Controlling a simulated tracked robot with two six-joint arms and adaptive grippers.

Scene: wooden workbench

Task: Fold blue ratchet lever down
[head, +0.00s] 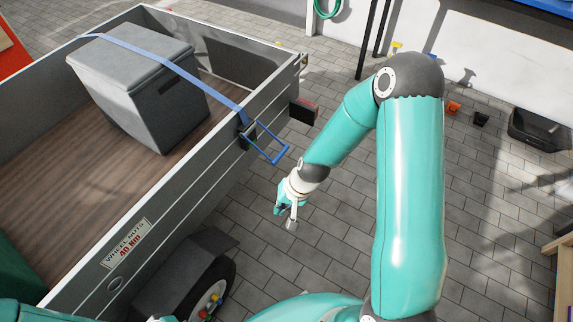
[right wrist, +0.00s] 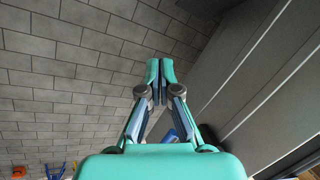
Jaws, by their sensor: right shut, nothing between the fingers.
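The blue ratchet lever (head: 268,147) is a U-shaped handle on the outside of the grey trailer's side wall (head: 190,195). It sticks out from the wall, sloping down and to the right. A blue strap (head: 170,65) runs from the ratchet over a grey lidded box (head: 140,75) in the trailer. My right gripper (head: 284,216) is below and right of the lever in the head view, apart from it and empty. In the right wrist view its fingers (right wrist: 160,80) are closed together, over the paving beside a grey wall. My left gripper is not in view.
A dark block with a red face (head: 304,111) projects from the trailer near the lever. The trailer wheel (head: 205,285) is at the lower left. Paved floor (head: 330,235) around my right gripper is clear. A black crate (head: 538,130) stands far right.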

